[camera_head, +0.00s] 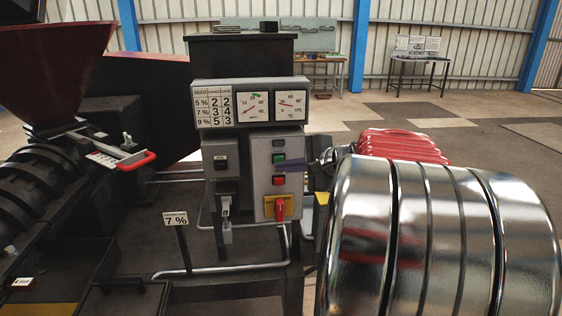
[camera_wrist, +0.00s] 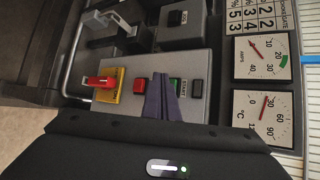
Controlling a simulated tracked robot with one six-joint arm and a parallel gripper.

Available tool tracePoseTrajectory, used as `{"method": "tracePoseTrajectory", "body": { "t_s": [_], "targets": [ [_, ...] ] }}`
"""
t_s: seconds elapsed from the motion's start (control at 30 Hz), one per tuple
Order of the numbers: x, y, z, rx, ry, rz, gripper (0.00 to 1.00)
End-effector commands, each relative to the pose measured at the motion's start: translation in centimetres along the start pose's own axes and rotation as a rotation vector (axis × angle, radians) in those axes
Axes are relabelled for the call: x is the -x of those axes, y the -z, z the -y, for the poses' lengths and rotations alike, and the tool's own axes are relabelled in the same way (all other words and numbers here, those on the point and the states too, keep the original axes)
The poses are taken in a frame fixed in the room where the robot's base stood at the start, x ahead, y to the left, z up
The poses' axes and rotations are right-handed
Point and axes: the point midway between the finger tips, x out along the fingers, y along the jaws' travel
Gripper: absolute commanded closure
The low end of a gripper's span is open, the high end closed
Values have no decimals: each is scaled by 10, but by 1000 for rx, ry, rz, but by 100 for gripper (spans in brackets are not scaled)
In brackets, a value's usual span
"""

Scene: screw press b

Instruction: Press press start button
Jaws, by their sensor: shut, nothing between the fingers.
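The grey control panel (camera_head: 264,190) holds a green start button (camera_head: 278,158), with a dark button (camera_head: 278,142) above it and a red button (camera_head: 279,180) below. In the wrist view, the green button (camera_wrist: 175,86) is partly hidden by my fingers and has a START label beside it. The red button (camera_wrist: 140,85) is on the other side of the fingers. My gripper (camera_head: 291,163) is shut and empty, its dark fingers reaching in from the right near the green button. In the wrist view, my gripper's tips (camera_wrist: 157,77) lie over the panel between the red and green buttons. I cannot tell whether they touch.
A red switch handle on a yellow plate (camera_head: 268,207) sits low on the panel. Two dial gauges (camera_head: 272,106) are above it. A 7 % sign (camera_head: 175,218) is lower left.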

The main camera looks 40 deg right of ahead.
Motion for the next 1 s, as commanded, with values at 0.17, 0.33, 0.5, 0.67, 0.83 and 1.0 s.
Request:
{"method": "tracePoseTrajectory", "body": {
  "t_s": [0.17, 0.33, 0.5, 0.67, 0.83, 1.0],
  "targets": [
    [0, 0, 0, 0, 0, 0, 100],
    [0, 0, 0, 0, 0, 0, 100],
    [0, 0, 0, 0, 0, 1, 100],
    [-3, 1, 2, 0, 0, 1, 100],
    [-6, 3, 5, 1, 0, 1, 100],
    [-7, 4, 6, 1, 0, 1, 100]
  ]
}}
